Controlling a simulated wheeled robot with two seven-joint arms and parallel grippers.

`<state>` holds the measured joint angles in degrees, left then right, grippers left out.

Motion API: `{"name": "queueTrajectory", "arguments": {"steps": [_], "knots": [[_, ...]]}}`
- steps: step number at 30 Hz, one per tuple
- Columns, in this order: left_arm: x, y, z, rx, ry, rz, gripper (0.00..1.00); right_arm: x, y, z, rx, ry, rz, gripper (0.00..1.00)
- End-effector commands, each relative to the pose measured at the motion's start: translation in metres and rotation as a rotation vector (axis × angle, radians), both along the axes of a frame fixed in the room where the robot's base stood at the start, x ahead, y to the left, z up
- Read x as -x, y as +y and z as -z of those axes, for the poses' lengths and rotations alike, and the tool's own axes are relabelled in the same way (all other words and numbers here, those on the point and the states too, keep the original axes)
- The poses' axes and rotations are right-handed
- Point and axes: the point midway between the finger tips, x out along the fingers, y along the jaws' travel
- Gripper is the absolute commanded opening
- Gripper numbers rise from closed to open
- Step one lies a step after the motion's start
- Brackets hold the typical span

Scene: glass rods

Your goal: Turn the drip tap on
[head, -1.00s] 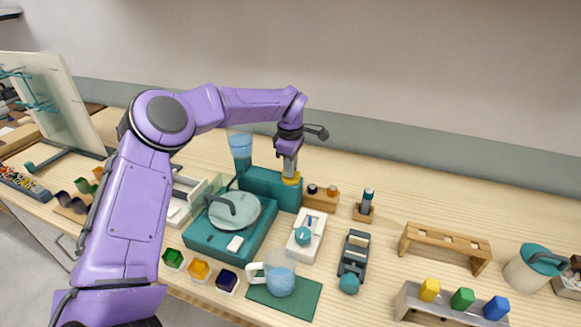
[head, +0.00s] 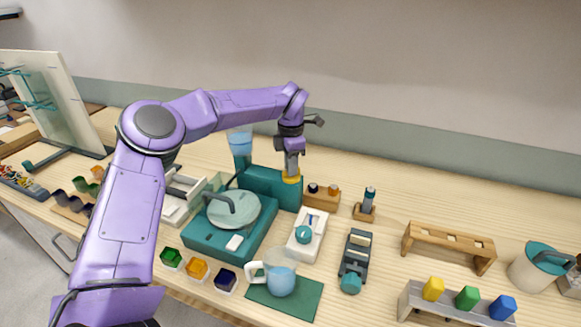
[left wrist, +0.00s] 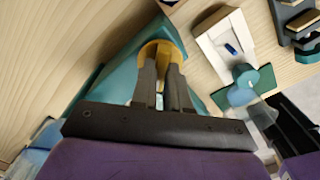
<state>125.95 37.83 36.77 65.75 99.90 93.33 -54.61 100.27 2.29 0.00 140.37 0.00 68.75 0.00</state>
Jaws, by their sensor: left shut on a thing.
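A yellow round knob (head: 291,178) sits on top of the right end of a teal block (head: 259,183) behind a turntable-like teal base. My left gripper (head: 291,172) points down from above and is shut on the yellow knob. In the left wrist view, the two dark fingers (left wrist: 163,75) reach into the yellow knob (left wrist: 158,47), which shows around and between their tips. The fingers hide part of the knob, so its turn angle is hard to read.
The teal base (head: 207,241) carries a pale round disc. A mug of blue liquid (head: 281,284) stands on a green mat (head: 312,296). A white device with a teal knob (head: 317,236) and a small wooden block (head: 325,199) are near.

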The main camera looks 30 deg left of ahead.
Motion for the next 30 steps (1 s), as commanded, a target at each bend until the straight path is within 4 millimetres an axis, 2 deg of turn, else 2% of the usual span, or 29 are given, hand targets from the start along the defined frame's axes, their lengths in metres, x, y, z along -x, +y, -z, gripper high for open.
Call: {"name": "queueTrajectory", "arguments": {"steps": [1, 18, 30], "knots": [[0.002, -0.001, 0.008, 0.002, 0.012, -0.039, 0.0, 0.0, 0.0, 0.005, 0.0, 0.0, 0.0, 0.43], [0.002, -0.002, 0.009, -0.001, 0.014, -0.57, 0.0, 0.0, 0.0, 0.031, 0.0, 0.0, 0.0, 0.43], [0.002, -0.001, 0.007, -0.001, 0.012, -0.823, 0.0, 0.0, 0.0, 0.045, 0.0, 0.0, 0.0, 0.43]]}}
